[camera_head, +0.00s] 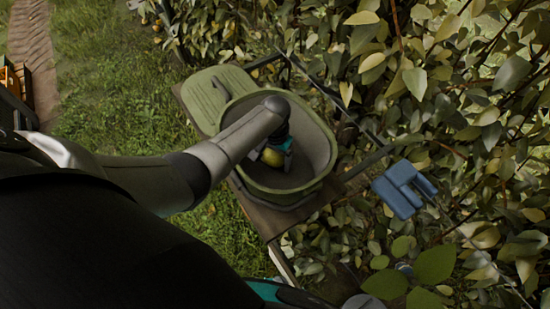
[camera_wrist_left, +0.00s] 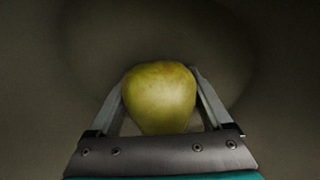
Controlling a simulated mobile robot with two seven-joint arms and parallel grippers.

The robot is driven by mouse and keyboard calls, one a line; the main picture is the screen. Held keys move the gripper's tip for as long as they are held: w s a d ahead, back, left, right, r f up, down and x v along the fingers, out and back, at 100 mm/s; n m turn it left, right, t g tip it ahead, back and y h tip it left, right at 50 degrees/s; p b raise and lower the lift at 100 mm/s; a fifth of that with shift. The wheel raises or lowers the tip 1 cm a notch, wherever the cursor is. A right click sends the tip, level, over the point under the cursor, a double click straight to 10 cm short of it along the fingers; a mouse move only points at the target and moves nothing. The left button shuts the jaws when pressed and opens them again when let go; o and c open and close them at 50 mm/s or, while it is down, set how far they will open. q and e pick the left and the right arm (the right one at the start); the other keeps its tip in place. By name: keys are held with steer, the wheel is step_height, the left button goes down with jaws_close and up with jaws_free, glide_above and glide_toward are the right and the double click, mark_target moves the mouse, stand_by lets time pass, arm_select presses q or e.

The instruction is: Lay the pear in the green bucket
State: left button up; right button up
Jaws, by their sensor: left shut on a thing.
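The green bucket (camera_head: 322,135) stands open on a narrow wooden board in the head view, its inner wall and floor partly showing. My left arm reaches over its near rim. My left gripper (camera_head: 279,156) is down inside the bucket, shut on the yellow-green pear (camera_head: 271,158). In the left wrist view the pear (camera_wrist_left: 160,96) sits between the two fingers of the gripper (camera_wrist_left: 160,78), with the dim bucket interior behind it. I cannot tell whether the pear touches the bucket floor. My right gripper is not in view.
A green lid-like piece (camera_head: 207,98) lies beside the bucket on the board (camera_head: 262,213). A blue forked object (camera_head: 399,190) is right of the bucket, near dense leafy branches (camera_head: 480,110). Grass (camera_head: 105,85) and a brick path (camera_head: 32,50) lie to the left.

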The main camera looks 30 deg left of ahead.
arm_select(q)
steer(key=shift+f, duration=0.1)
stand_by(0.5)
steer(key=o, duration=1.4)
steer(key=shift+c, duration=0.2)
step_height(320, 180, up, 15)
steer(key=p, duration=0.5)
